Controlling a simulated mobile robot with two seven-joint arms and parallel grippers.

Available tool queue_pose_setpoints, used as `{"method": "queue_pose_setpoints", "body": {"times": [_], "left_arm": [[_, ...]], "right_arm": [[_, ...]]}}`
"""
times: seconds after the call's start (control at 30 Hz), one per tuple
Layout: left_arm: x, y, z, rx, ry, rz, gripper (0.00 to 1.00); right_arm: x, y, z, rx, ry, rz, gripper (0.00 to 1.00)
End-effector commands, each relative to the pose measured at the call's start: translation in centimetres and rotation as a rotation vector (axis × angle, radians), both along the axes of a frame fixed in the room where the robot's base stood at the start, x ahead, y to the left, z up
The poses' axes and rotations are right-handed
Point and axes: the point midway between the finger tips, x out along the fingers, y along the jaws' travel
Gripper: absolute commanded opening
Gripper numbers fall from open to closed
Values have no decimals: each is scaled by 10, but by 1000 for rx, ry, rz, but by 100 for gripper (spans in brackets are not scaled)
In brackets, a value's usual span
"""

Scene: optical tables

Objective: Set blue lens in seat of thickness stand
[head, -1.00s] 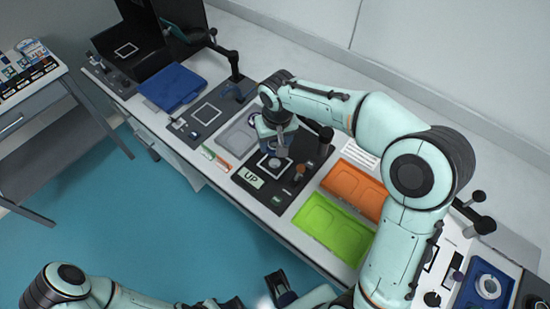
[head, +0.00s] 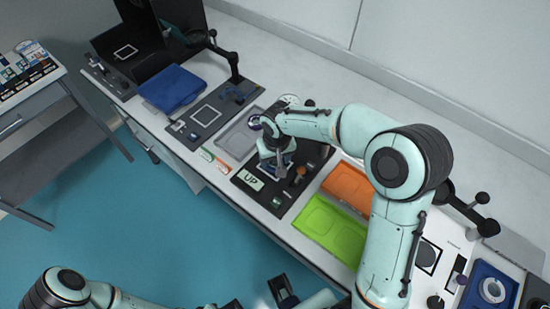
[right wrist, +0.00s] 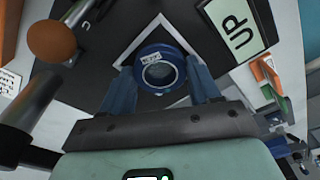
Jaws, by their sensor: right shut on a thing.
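The blue lens (right wrist: 160,70) is a blue ring with clear glass and a small white label, in the right wrist view. My right gripper (right wrist: 162,84) is shut on it, one blue finger at each side. A white square outline on a dark plate shows behind the lens; I cannot tell whether they touch. In the head view my right gripper (head: 278,166) is over this dark plate (head: 280,205), hiding most of the square. A post with an orange-brown knob (right wrist: 50,40) stands beside it; I cannot make out the stand's seat. My left gripper (head: 284,290) is partly visible at the bottom edge, its opening unclear.
An UP sign (head: 249,180) lies at the plate's front edge. A grey tray (head: 238,138) is to the left; orange (head: 347,185) and green (head: 328,224) trays are to the right. A blue folded item (head: 172,88) lies farther left.

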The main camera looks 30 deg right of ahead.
Motion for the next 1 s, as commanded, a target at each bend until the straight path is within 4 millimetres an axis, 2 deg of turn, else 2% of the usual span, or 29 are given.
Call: {"method": "queue_pose_setpoints", "body": {"times": [0.03, 0.1, 0.47, 0.57, 0.9, 1.0], "left_arm": [[0, 0, -1, 0, 0, 0, 43], [0, 0, -1, 0, 0, 0, 43], [1, 0, 3, 0, -1, 0, 43], [1, 0, 3, 0, -1, 0, 43], [4, 0, 12, 0, -4, 0, 43], [5, 0, 14, 0, -6, 0, 43]], "right_arm": [[0, 0, -2, 0, 1, 0, 68], [0, 0, -1, 0, 1, 0, 87], [0, 0, 4, 0, 0, 1, 87], [0, 0, 16, -1, -4, 1, 87], [-9, 2, 87, 0, -5, 0, 87], [-11, 2, 103, 0, -3, 0, 87]]}}
